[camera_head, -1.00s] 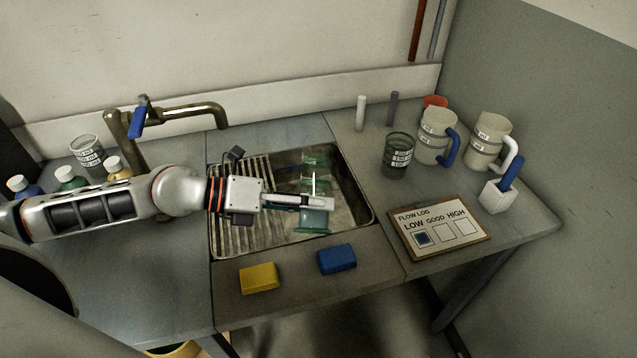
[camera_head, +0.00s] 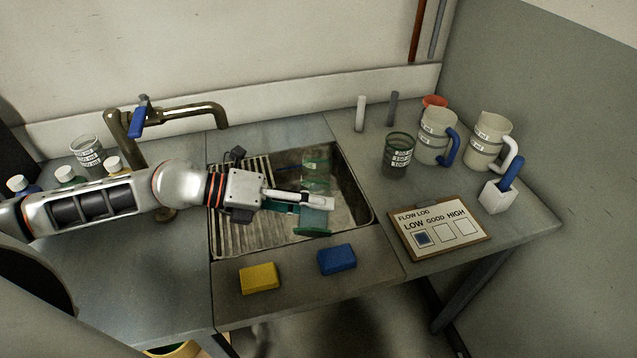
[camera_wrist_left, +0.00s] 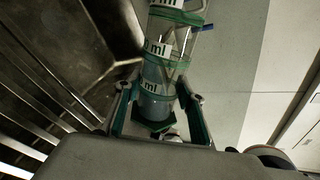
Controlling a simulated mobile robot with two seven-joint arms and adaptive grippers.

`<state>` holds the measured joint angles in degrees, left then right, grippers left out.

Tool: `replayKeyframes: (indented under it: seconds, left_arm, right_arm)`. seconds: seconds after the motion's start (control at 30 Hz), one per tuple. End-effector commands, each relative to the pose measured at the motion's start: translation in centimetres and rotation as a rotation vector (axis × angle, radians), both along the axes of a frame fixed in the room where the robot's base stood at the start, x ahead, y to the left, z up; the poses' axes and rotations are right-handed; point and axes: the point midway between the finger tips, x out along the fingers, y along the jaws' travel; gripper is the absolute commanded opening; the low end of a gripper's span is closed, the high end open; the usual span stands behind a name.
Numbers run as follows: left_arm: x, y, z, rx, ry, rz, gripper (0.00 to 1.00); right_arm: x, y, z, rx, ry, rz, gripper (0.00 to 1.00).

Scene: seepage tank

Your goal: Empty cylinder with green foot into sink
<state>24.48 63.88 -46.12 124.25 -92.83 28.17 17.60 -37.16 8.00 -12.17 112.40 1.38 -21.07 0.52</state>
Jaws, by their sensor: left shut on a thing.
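The clear cylinder (camera_head: 317,180) with green bands and a green foot (camera_head: 312,231) is over the sink (camera_head: 352,182). My left gripper (camera_head: 318,202) is shut on it, between its rim and foot. In the head view its foot end points toward the front edge and its other end toward the back wall; it looks tilted. The left wrist view shows the cylinder (camera_wrist_left: 160,68) between both fingers, with ml markings and a bluish tint near the foot that may be liquid. My gripper partly hides it in the head view. My right gripper is out of view.
A brass tap (camera_head: 190,110) stands behind the sink. Yellow (camera_head: 259,278) and blue (camera_head: 337,259) sponges lie at the front. To the right are a dark beaker (camera_head: 398,155), two jugs, a flow log board (camera_head: 441,228) and a white holder (camera_head: 496,197). Bottles stand at left.

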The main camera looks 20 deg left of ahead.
Motion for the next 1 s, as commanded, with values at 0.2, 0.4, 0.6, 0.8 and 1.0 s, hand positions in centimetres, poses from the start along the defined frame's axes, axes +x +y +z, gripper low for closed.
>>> replayKeyframes:
  seconds: [0.2,0.4,0.6,0.8,1.0]
  left_arm:
    - [0.01,-0.02,0.14,-0.008,0.027,0.0,0.12]
    - [-0.01,-0.02,0.2,-0.015,0.052,0.001,0.12]
    - [-0.05,-0.03,0.24,-0.022,0.079,0.001,0.12]
    - [-0.06,-0.03,0.29,-0.028,0.104,0.001,0.12]
    - [0.11,0.01,0.05,-0.035,0.132,0.001,0.12]
  right_arm:
    - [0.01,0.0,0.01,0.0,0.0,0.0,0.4]
    - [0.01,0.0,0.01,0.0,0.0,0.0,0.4]
    - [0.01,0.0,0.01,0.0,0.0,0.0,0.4]
    - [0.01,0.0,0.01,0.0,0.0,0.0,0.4]
    - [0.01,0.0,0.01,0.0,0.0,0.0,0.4]
